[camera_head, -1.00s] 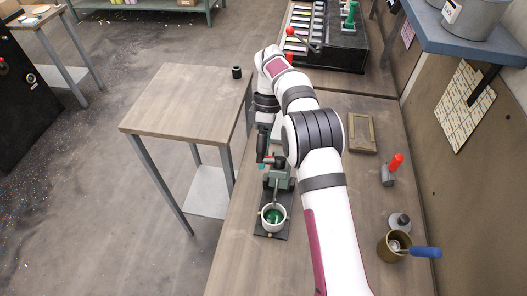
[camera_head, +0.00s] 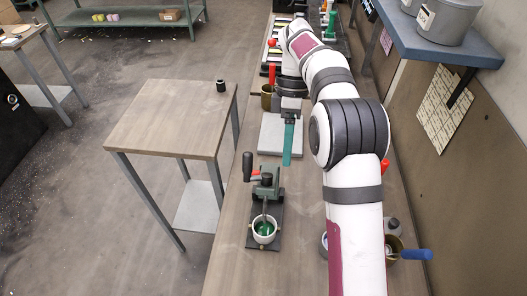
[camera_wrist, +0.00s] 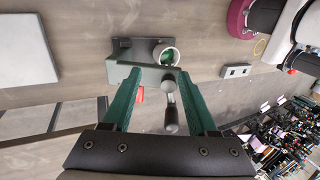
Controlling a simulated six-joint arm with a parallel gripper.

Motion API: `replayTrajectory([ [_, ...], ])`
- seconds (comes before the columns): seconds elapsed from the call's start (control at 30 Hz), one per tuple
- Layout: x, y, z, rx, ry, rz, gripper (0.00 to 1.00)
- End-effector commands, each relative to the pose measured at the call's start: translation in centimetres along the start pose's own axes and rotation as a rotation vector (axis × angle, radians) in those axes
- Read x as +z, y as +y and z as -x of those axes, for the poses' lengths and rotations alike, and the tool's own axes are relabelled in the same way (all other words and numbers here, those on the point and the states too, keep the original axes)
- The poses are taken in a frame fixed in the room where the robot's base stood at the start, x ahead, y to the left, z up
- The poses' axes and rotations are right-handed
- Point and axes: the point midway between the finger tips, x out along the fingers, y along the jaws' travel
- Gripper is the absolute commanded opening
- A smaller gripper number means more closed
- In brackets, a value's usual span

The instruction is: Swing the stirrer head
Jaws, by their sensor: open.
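The stirrer (camera_head: 267,190) stands on a dark base on the bench, with a grey-green head and a lever with a black grip (camera_head: 247,166). A small red part (camera_head: 256,172) is beside the lever. A white cup (camera_head: 263,232) with green contents sits at the base's near end, under the head. My gripper (camera_head: 288,145) is open and empty, beyond and to the right of the stirrer, apart from it. In the wrist view my gripper's green fingers (camera_wrist: 160,78) are spread, with the stirrer (camera_wrist: 150,75) and its black lever grip (camera_wrist: 171,118) seen between them.
A pale flat plate (camera_head: 268,138) lies behind the stirrer. A side table (camera_head: 165,120) with a small black cylinder (camera_head: 221,86) stands left. A blue-handled tool (camera_head: 412,255) is at the near right. The bench surface left of my arm is mostly clear.

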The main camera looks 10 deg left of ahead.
Motion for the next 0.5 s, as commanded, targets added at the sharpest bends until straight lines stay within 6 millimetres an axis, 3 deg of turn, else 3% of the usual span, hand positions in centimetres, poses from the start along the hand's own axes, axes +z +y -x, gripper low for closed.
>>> replayTrajectory([
  [0.2,2.8,-1.0,1.4,0.000,0.000,-0.001,0.59],
  [0.5,3.0,-1.1,1.5,0.000,-0.001,0.000,0.57],
])
